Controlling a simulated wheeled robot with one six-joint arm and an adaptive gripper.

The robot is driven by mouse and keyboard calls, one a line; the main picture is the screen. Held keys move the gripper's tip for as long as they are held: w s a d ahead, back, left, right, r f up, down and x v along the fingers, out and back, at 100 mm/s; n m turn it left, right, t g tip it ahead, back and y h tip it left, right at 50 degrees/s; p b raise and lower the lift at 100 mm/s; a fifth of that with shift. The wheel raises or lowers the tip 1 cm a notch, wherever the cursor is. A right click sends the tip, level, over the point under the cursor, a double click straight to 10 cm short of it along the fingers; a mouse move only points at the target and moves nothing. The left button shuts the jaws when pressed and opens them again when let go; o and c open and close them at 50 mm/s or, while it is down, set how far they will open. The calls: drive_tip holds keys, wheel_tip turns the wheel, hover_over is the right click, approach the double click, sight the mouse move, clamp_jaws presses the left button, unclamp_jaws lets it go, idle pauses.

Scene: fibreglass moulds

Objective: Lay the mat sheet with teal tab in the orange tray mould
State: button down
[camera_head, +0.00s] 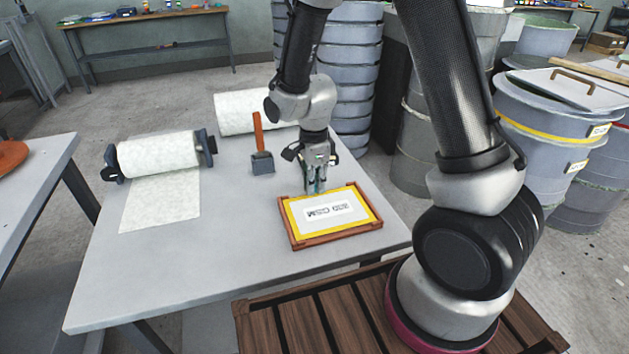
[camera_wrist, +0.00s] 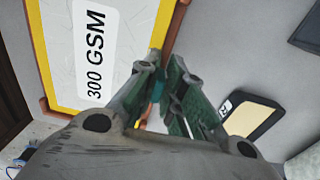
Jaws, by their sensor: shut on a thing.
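The mat sheet (camera_head: 299,220) is white with a yellow border and a white label reading "300 GSM". It lies flat inside a reddish-brown frame (camera_head: 337,238) on the grey table; it also shows in the wrist view (camera_wrist: 118,65). My gripper (camera_head: 314,187) is at the frame's far edge, pointing down. In the wrist view my gripper (camera_wrist: 161,80) is shut on a small teal tab (camera_wrist: 157,91) at the sheet's edge, partly hidden by the fingers. A rounded orange thing (camera_head: 11,156) on the left table is cut off by the picture edge; I cannot tell whether it is the tray mould.
A white roll on a stand (camera_head: 158,154) has material unrolled towards the front. Another white roll (camera_head: 240,113) lies behind. Grey drums stand at the right. The table's front left is clear.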

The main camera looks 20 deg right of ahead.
idle(0.4)
drive_tip(key=c, duration=1.5)
unclamp_jaws()
drive_tip(key=shift+o, duration=0.2)
wheel_tip(320, 180, up, 12)
